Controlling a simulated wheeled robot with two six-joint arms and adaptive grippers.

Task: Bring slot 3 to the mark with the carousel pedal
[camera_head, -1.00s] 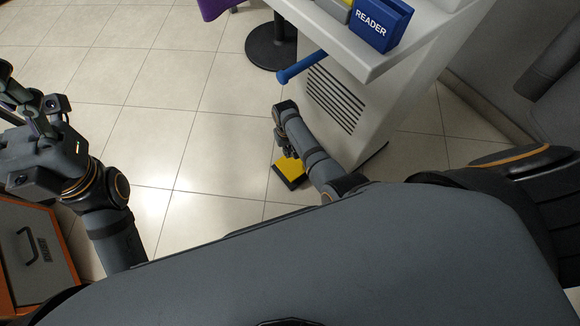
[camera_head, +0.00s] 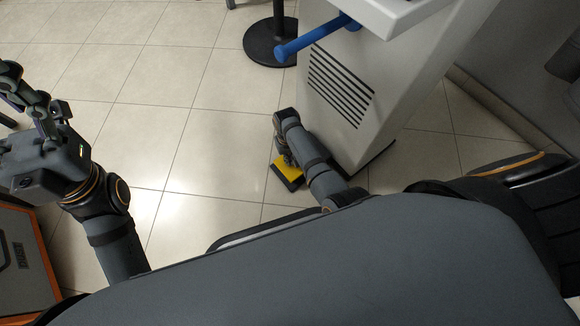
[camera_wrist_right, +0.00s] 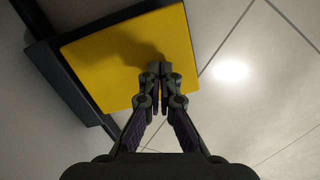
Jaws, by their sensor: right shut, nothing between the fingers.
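The carousel pedal (camera_head: 287,172) is a yellow plate on a dark base, on the floor beside the grey cabinet. In the right wrist view its yellow plate (camera_wrist_right: 110,55) fills the upper left. My right gripper (camera_head: 283,156) points down over the pedal; in the wrist view its closed fingertips (camera_wrist_right: 160,72) lie over the plate's right part, with a shadow beside them. I cannot tell whether they touch it. My left gripper (camera_head: 22,90) is raised at the left, away from the pedal, its jaw state unclear. The carousel, slot 3 and the mark are not in view.
The grey cabinet (camera_head: 385,75) with a vent grille (camera_head: 340,87) stands right of the pedal. A blue bar (camera_head: 312,38) sticks out from it. A round black stand base (camera_head: 272,45) is behind. An orange-edged case (camera_head: 30,255) is at lower left. Tiled floor (camera_head: 150,130) between is open.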

